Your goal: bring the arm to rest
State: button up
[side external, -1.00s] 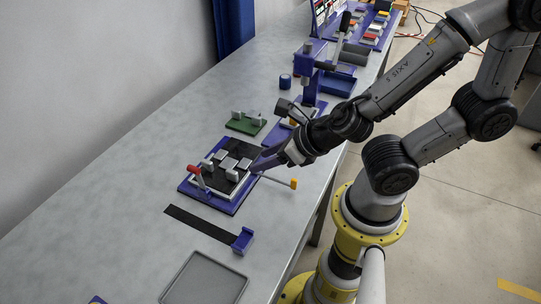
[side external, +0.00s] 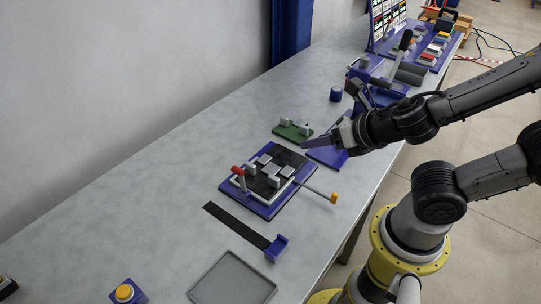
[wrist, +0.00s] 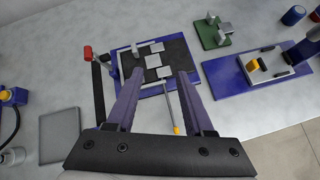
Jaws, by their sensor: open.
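My gripper (side external: 312,143) is in the air above the bench, up and to the right of the blue fixture in the side view. In the wrist view my gripper (wrist: 160,72) has its two purple fingers spread apart with nothing between them. The blue fixture (side external: 227,188) with a black bed, several grey blocks, a red-knobbed lever and a yellow-tipped rod lies on the bench. It also shows beyond the fingers in the wrist view (wrist: 118,62), partly hidden by them.
A green plate (side external: 290,133) with grey blocks lies behind the fixture. A black strip with a blue end block (side external: 277,248) and a grey tray (side external: 232,279) lie in front. A yellow button (side external: 124,292) stands at the lower left. The bench's left side is largely bare.

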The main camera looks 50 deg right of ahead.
jog(key=s+d+r+m+g+h, duration=0.1)
jog(key=d+r+m, duration=0.2)
jog(key=m, duration=0.5)
jog(key=s+d+r+m+h, duration=0.2)
jog(key=d+r+m, duration=0.15)
jog(key=m, duration=0.45)
jog(key=s+a+m+g+y, duration=0.3)
jog(key=s+a+m+y, duration=0.1)
jog(key=m, duration=1.1)
jog(key=shift+s+a+r+m+y, duration=0.45)
jog(key=shift+s+a, duration=0.2)
jog(key=shift+a, duration=0.45)
